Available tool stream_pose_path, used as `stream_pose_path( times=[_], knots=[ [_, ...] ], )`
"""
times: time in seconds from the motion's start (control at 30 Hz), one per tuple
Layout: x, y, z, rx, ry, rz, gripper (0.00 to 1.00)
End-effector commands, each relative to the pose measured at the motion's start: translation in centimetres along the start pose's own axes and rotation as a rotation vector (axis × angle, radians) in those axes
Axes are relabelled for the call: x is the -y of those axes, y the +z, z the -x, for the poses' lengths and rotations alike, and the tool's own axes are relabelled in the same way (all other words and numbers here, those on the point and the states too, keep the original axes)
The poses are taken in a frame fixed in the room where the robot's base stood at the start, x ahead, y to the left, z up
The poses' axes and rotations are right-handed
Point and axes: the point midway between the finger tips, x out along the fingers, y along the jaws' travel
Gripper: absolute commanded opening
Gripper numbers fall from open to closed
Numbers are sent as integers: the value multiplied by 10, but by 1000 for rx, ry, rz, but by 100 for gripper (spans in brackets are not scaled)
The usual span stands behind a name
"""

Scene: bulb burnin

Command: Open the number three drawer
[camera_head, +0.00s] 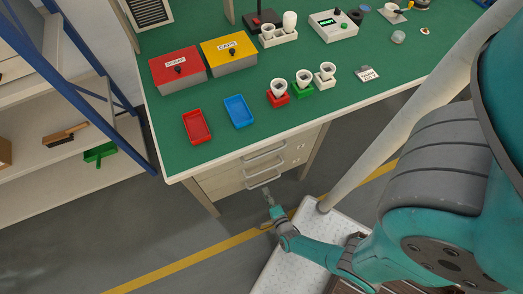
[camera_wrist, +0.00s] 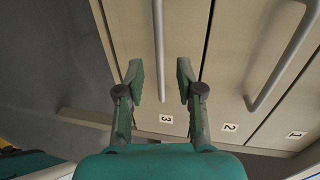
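The number three drawer (camera_wrist: 125,40) fills the left part of the drawer front in the wrist view, with its "3" label (camera_wrist: 166,118) near the lower end. It looks flush with its neighbour. Its grey bar handle (camera_wrist: 159,45) runs down from the top edge. My gripper (camera_wrist: 159,72) is open, one finger on each side of this handle, with visible gaps. I cannot tell how deep the handle sits between the fingers. In the head view my gripper (camera_head: 268,197) is low in front of the drawer unit (camera_head: 225,181), below the two visible handles.
Number two drawer (camera_wrist: 228,90) with its handle (camera_wrist: 280,65) is beside it, then the "1" label (camera_wrist: 296,134). The green-topped workbench (camera_head: 190,90) overhangs the drawers and carries boxes, trays and bulb holders. A blue shelf rack (camera_head: 75,80) stands left. Floor (camera_head: 180,235) is clear.

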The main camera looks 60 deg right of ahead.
Motion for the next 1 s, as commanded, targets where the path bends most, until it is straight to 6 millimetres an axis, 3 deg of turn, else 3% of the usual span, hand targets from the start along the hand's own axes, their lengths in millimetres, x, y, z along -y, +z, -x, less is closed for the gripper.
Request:
stream_pose_path(
  times=[0.63,1.0],
  knots=[
    [0,-1,-57,-3,1,1,37],
    [0,-1,-64,-1,2,2,37]
  ],
)
